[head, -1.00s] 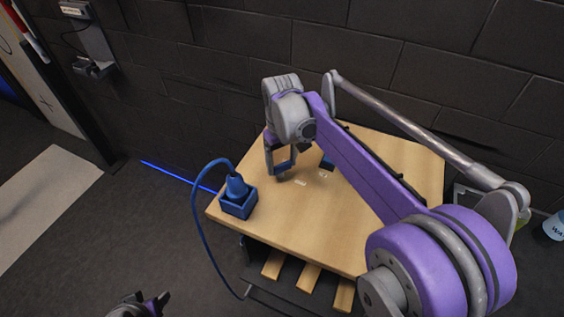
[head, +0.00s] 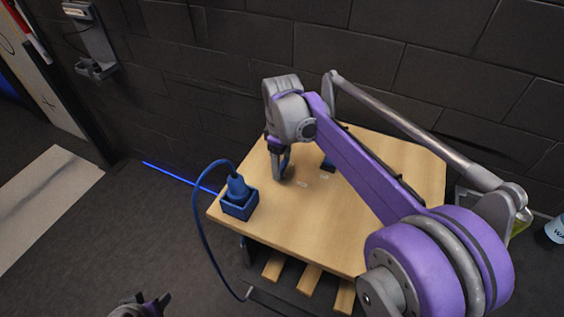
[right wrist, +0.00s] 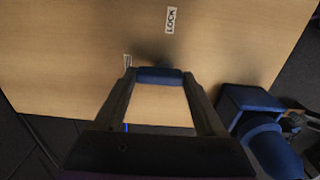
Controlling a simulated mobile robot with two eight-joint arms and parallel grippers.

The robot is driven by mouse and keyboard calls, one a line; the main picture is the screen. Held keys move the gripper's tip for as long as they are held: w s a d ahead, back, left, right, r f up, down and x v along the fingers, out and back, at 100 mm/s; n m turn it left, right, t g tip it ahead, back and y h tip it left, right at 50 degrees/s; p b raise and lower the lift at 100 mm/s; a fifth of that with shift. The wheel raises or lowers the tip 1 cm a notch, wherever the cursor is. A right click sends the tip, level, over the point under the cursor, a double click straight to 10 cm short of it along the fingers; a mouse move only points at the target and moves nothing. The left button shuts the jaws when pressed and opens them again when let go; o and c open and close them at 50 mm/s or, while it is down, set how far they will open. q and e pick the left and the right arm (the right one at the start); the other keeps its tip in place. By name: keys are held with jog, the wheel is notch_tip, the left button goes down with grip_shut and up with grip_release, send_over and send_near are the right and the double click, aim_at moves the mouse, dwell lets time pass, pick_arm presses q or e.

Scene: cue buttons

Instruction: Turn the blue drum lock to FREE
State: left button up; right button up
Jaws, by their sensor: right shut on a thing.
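My right gripper (head: 281,170) points down over the left back part of the wooden table. It is shut on the blue drum lock (right wrist: 160,76), which shows as a blue bar between the fingertips in the right wrist view. In the head view the fingers mostly hide the lock. A white label reading LOCK (right wrist: 171,19) lies on the table beyond the lock. A second label (right wrist: 127,62) is partly hidden by a finger, and I cannot read it. My left gripper (head: 151,302) is open and empty at the bottom edge of the head view.
A blue box (head: 239,207) with a blue plug (head: 238,187) and cable stands at the left corner of the wooden table (head: 320,235). A dark blue thing (head: 328,163) shows partly behind my right arm. A dark block wall (head: 220,60) stands behind. The table's front is clear.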

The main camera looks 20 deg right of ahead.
aim_at(282, 165)
dwell(0.4)
jog(key=o, duration=1.3)
notch_tip(282, 165, up, 11)
jog(key=shift+f+p, duration=0.1)
jog(key=shift+p, duration=0.25)
